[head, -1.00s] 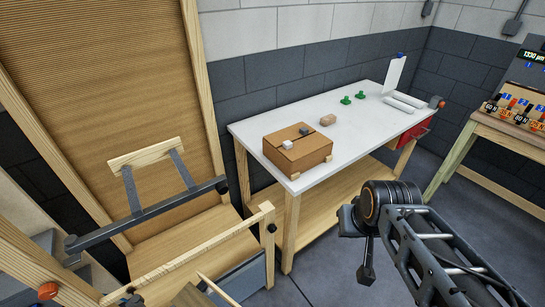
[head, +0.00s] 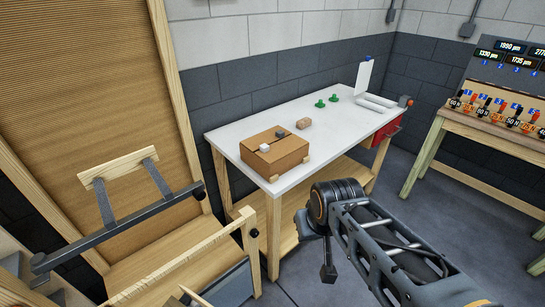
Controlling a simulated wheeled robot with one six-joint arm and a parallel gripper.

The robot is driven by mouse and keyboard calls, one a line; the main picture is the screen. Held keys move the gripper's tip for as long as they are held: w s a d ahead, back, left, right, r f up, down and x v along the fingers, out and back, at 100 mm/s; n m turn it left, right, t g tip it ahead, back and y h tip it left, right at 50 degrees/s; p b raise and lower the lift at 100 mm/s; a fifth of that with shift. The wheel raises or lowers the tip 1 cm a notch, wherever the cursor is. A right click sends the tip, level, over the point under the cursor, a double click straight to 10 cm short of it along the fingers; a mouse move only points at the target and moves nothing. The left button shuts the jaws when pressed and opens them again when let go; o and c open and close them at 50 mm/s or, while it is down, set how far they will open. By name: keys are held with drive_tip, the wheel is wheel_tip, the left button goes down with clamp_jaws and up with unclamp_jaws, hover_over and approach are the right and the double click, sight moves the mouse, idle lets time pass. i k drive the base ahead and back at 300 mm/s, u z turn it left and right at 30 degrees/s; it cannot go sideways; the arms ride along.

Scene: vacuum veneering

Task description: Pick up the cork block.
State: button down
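The cork block (head: 304,124) is a small tan-brown block lying on the white tabletop (head: 345,117), just behind and right of a brown box. My gripper (head: 328,272) hangs at the end of my dark arm, in front of the table and below its top. It is well apart from the cork block, nearer to me. The gripper is small and dark here, and its fingers cannot be made out. Nothing covers the cork block.
The brown box (head: 277,160) carries a white block (head: 264,148) and a grey block (head: 280,134). A wooden rack fills the left. A bench with tools (head: 500,130) stands at right; grey floor lies between.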

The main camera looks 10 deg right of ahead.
sight(305, 121)
drive_tip(key=z, duration=0.2)
drive_tip(key=k, duration=0.3)
drive_tip(key=z, duration=1)
drive_tip(key=k, duration=1)
drive_tip(key=z, duration=0.8)
drive_tip(key=i, duration=1.45)
drive_tip(key=u, duration=0.45)
drive_tip(key=i, duration=1.7)
drive_tip(key=u, duration=1.6)
drive_tip(key=i, duration=1)
drive_tip(key=u, duration=1.1)
drive_tip(key=i, duration=0.25)
drive_tip(key=u, duration=0.25)
